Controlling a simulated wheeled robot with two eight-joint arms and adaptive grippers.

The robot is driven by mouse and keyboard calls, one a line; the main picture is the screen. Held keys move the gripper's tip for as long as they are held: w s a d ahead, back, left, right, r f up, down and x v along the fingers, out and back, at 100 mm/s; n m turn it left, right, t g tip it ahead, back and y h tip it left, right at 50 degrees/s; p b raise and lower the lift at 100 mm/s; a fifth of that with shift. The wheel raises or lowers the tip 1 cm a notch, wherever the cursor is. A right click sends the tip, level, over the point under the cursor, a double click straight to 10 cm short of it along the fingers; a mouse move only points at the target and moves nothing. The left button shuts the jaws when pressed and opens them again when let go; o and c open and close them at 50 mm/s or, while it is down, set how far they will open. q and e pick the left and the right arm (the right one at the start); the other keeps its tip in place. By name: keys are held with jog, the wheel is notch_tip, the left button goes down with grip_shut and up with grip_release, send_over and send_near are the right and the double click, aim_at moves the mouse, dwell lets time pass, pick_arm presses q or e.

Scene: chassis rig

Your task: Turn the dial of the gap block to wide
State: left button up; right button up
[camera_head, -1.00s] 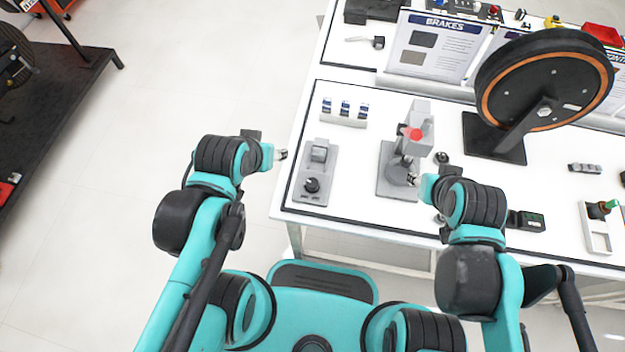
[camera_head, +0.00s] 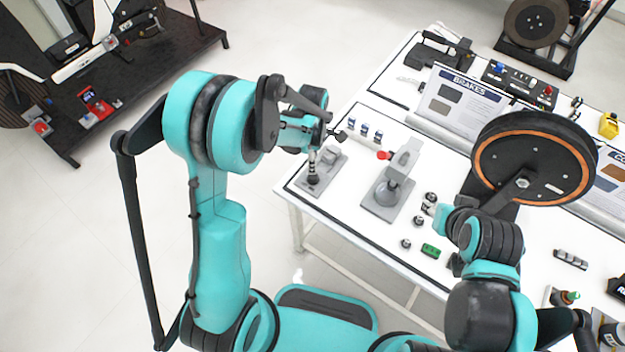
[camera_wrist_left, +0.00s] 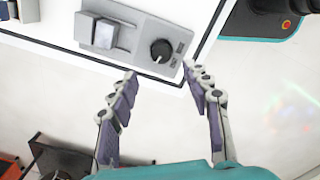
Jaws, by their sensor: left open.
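The gap block (camera_head: 329,176) is a grey plate at the table's near left corner, with a raised metal block and a black dial (camera_wrist_left: 160,51). The dial is round, with a pale pointer mark; the small labels beside it are too blurred to read. My left gripper (camera_wrist_left: 160,75) is open and empty. In the left wrist view its fingertips frame the dial from below, apart from it. In the head view the left gripper (camera_head: 326,149) is over the gap block and partly hides it.
A grey stand (camera_head: 388,193) with a red knob is right of the gap block. Several small switches (camera_head: 365,131) stand behind it. A large black wheel (camera_head: 535,165) with an orange ring stands to the right. The near table edge is close to the gap block.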

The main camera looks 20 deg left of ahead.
aim_at(313, 178)
pick_arm(q)
jog(key=shift+f, duration=0.4)
jog(key=shift+n, duration=0.3)
notch_tip(313, 178, down, 8)
jog(key=shift+r+b, duration=0.1)
jog(key=shift+b, duration=1.15)
grip_shut()
